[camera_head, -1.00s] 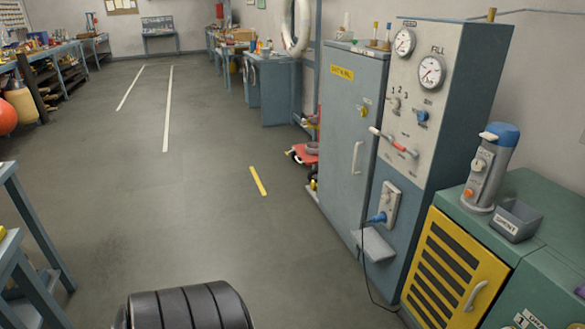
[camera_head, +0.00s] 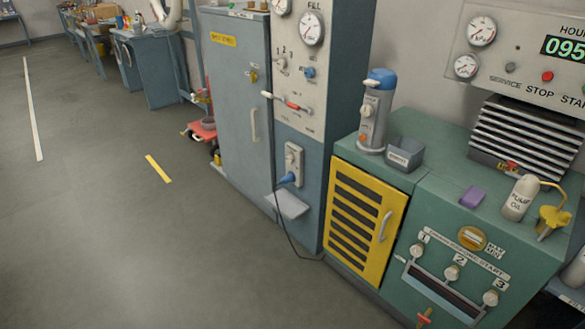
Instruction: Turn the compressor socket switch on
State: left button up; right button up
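The socket (camera_head: 293,163) is a pale upright plate on the lower front of the blue-grey fill panel cabinet (camera_head: 312,200). A small switch or knob shows on its upper part; its position is too small to tell. A blue plug (camera_head: 287,179) sits at the socket's lower end, with a dark cable running down to the floor and toward the compressor. The green compressor unit (camera_head: 430,215) with a yellow louvred door (camera_head: 362,225) stands to the right of the socket. Neither of my grippers is in view.
A grey shelf (camera_head: 287,204) juts out below the socket. A red wheeled trolley (camera_head: 202,131) stands left of the grey locker (camera_head: 236,110). The floor (camera_head: 130,240) in front is clear, with a yellow strip (camera_head: 158,168) on it.

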aim_at(290, 158)
jog(key=i+j+z, duration=0.1)
jog(key=i, duration=0.4)
jog(key=i+j, duration=0.25)
jog(key=i, duration=0.2)
jog(key=i+j+z, duration=0.15)
jog(key=i, duration=0.35)
